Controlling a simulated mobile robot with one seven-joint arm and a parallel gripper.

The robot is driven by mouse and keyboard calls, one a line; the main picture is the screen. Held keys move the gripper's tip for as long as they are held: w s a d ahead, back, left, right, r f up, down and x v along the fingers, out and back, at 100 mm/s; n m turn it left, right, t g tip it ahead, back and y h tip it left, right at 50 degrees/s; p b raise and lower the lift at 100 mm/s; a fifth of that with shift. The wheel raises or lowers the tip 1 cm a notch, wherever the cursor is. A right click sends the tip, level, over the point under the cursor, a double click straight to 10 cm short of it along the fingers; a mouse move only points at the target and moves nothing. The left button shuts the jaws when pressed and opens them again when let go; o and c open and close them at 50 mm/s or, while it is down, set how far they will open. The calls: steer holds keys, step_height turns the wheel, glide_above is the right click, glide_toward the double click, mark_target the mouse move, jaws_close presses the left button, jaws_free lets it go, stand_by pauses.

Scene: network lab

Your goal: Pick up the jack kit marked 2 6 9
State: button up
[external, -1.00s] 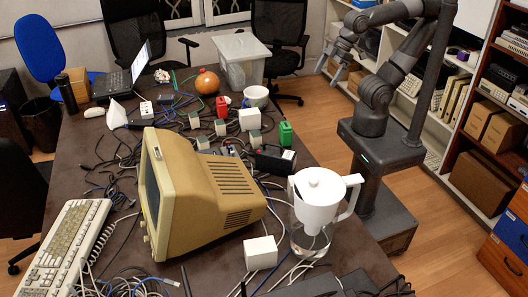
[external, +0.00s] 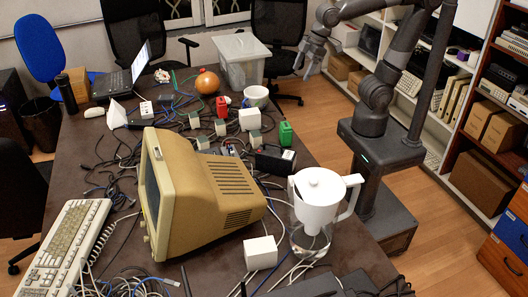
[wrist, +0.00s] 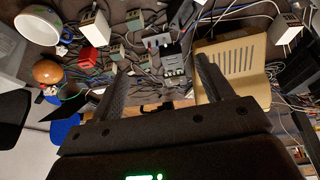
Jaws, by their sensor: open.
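Several small grey-beige boxes that look like jack kits stand on the dark table among cables, among them one box (external: 220,127), another box (external: 203,143) and a third box (external: 254,137). Similar boxes show in the wrist view, such as one box (wrist: 134,20) and another (wrist: 118,49). The markings are too small to read, so I cannot tell which is 2 6 9. My gripper (external: 311,62) is in the air beyond the table's right edge, apart from the boxes. Its two fingers (wrist: 160,80) are spread and empty in the wrist view.
A beige monitor (external: 215,185) and a white pitcher (external: 318,205) stand nearer. Cables run everywhere.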

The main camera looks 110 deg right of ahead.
steer(key=w+d+f+g, duration=0.15)
steer(key=w+d, duration=0.35)
steer(key=w, duration=0.5)
steer(key=g, duration=0.3)
glide_toward(220, 122)
steer(key=shift+s+d+f+y, duration=0.3)
steer(key=shift+s+d+f, duration=0.1)
steer(key=shift+s, duration=0.15)
steer(key=shift+d+f+m, duration=0.25)
steer(key=shift+f+m, duration=0.05)
steer(key=shift+f, duration=0.3)
step_height(220, 122, down, 5)
steer(key=shift+r, duration=0.2)
steer(key=f, duration=0.3)
steer(key=w+f, duration=0.1)
steer(key=f, duration=0.1)
steer(key=shift+a+f, duration=0.3)
steer(key=shift+f, duration=0.05)
steer(key=c, duration=1.1)
